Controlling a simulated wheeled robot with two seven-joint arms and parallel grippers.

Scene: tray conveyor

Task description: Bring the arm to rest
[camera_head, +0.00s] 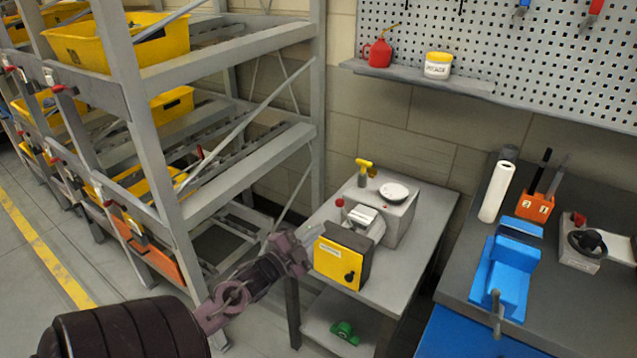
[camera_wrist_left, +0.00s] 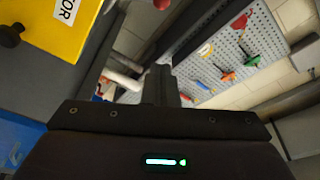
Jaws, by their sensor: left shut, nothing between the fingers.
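My left arm comes in from the lower left in the head view. Its left gripper (camera_head: 308,242) is in the air just left of the yellow-fronted box (camera_head: 342,258) on the small grey table. I cannot tell whether they touch. In the left wrist view the left gripper (camera_wrist_left: 162,85) is shut, with its fingers together and nothing between them. The yellow box face (camera_wrist_left: 55,25) shows there at the upper left. My right gripper is in neither view.
A grey rack (camera_head: 235,65) with yellow bins stands at the left. The grey table (camera_head: 425,215) also holds a grey box with a white dish (camera_head: 394,191). A workbench at the right bears a blue vise (camera_head: 508,270). A pegboard (camera_head: 540,60) hangs behind.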

